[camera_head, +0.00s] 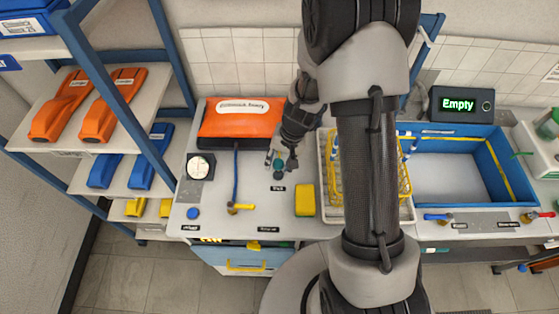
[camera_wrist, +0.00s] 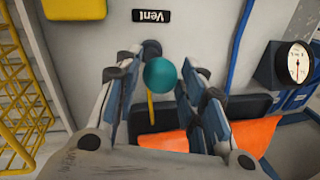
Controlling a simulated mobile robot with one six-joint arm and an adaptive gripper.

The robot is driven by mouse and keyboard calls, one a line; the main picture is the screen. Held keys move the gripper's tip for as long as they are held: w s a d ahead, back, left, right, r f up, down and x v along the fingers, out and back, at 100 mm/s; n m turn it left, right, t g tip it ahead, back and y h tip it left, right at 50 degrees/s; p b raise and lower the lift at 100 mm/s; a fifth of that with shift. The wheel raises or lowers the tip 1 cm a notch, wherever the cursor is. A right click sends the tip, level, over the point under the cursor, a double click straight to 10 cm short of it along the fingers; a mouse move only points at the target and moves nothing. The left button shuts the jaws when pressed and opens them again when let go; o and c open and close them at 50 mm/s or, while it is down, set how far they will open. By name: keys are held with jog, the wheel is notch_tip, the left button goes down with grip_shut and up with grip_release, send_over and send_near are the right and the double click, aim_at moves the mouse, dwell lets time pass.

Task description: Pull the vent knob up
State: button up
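The vent knob is a round teal ball (camera_wrist: 160,74) near the middle of the wrist view, beside the black "Vent" label (camera_wrist: 151,16). A thin yellow strip (camera_wrist: 151,108) shows just below it in the picture. My gripper (camera_wrist: 170,68) is open, with one finger on each side of the knob. Gaps show between the fingers and the knob in the wrist view, so I see no firm grip. In the head view my gripper (camera_head: 279,167) points down at the bench, and the teal knob (camera_head: 279,174) is partly covered by the fingers, above the "Vent" label (camera_head: 277,188).
A round gauge (camera_head: 200,167), a blue hose (camera_head: 236,173) with a yellow-handled valve (camera_head: 241,207) and a yellow block (camera_head: 305,200) stand nearby. An orange case (camera_head: 240,123) lies behind. A yellow tube rack (camera_head: 405,180) is to the right, partly behind my arm.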

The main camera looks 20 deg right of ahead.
aim_at(277, 161)
grip_shut()
dwell(0.3)
jog(key=shift+a+p+v, duration=0.15)
jog(key=shift+p+v, duration=0.4)
jog(key=shift+v, duration=0.25)
jog(key=shift+a+p+v, duration=0.15)
jog(key=shift+p+v, duration=0.4)
jog(key=shift+v, duration=0.25)
jog(key=shift+w, duration=0.25)
jog(key=shift+r, duration=0.1)
jog(key=shift+o, duration=2)
grip_release()
jog(key=shift+s, duration=0.1)
jog(key=v, duration=1.2)
